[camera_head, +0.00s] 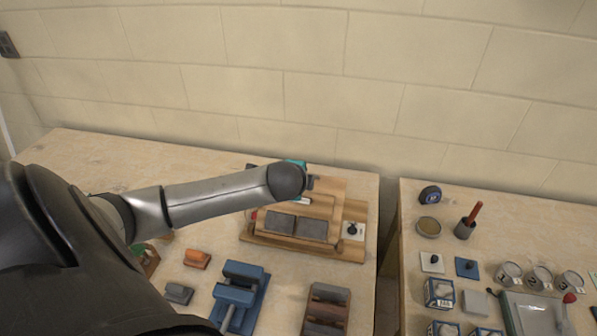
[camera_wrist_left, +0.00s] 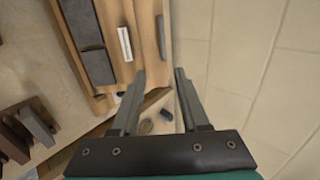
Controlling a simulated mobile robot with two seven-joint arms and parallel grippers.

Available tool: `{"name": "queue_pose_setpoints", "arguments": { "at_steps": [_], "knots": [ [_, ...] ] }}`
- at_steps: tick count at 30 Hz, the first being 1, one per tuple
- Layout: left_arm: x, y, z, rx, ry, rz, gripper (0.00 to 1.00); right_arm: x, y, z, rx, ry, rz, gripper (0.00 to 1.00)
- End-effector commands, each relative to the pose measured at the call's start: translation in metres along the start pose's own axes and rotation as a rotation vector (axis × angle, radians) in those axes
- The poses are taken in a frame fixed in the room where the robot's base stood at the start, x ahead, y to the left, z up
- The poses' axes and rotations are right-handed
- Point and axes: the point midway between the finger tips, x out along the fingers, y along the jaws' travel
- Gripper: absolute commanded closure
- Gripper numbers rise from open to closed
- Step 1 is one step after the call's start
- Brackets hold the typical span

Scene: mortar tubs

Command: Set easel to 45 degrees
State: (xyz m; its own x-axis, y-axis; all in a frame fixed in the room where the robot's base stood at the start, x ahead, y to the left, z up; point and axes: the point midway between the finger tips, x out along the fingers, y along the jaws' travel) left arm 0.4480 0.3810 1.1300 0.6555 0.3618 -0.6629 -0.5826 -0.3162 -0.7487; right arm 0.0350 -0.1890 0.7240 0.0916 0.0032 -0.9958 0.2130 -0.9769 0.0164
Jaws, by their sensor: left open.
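The wooden easel (camera_head: 325,206) stands near the back right of the left table, with two dark grey slabs (camera_head: 296,226) on its front. A white plate with a black knob (camera_head: 352,230) is at its right end. My left gripper (camera_head: 311,183) is at the easel's upper edge, partly hidden by my arm. In the left wrist view my gripper (camera_wrist_left: 159,73) is open with nothing seen between its fingers. The easel's wooden edge (camera_wrist_left: 151,45) lies just beyond the fingertips; contact cannot be told. My right gripper is out of view.
A blue vise-like fixture (camera_head: 240,290), an orange block (camera_head: 197,259) and a dark rack (camera_head: 326,310) stand in front of the easel. Beyond a gap, the right table (camera_head: 410,265) holds a mortar with pestle (camera_head: 466,226), several cups and boxes. A block wall is close behind.

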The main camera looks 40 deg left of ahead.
Motion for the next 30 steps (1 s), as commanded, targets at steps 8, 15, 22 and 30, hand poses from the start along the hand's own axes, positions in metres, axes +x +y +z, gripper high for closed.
{"name": "queue_pose_setpoints", "arguments": {
  "at_steps": [8, 15, 22, 30],
  "knots": [
    [-0.031, 0.001, 0.0, 0.001, 0.0, 0.002, 0.55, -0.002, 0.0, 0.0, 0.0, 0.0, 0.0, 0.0],
    [-0.04, 0.001, 0.0, 0.0, -0.001, 0.002, 0.55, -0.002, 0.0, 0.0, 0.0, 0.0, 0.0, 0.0],
    [-0.04, 0.001, 0.0, 0.0, -0.001, 0.002, 0.55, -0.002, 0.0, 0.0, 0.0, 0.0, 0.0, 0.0],
    [-0.039, 0.001, 0.0, 0.0, -0.001, 0.002, 0.55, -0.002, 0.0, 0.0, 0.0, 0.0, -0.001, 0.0]
  ]
}}
